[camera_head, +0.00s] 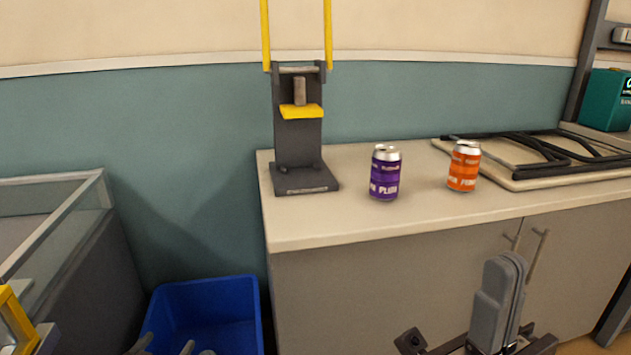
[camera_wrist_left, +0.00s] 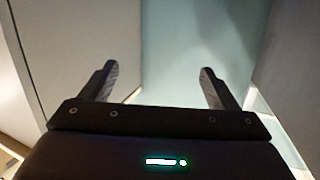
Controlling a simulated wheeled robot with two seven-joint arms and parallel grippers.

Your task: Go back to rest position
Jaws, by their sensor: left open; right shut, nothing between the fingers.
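My left gripper (camera_wrist_left: 158,78) is open in the left wrist view, with nothing between its two dark fingers. In the head view only what look like its fingertips (camera_head: 166,347) show at the bottom edge, in front of the blue bin (camera_head: 205,290). My right gripper (camera_head: 503,268) is shut and empty at the lower right of the head view. Its grey fingers point up in front of the cabinet doors, below the counter's front edge. Most of both arms is out of view.
On the counter (camera_head: 430,215) stand a can crusher (camera_head: 302,135) with yellow handles, an upright purple can (camera_head: 385,175) and an upright orange can (camera_head: 464,170). A tray with black bars (camera_head: 520,182) lies at right. A glass-walled case (camera_head: 60,215) stands at left.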

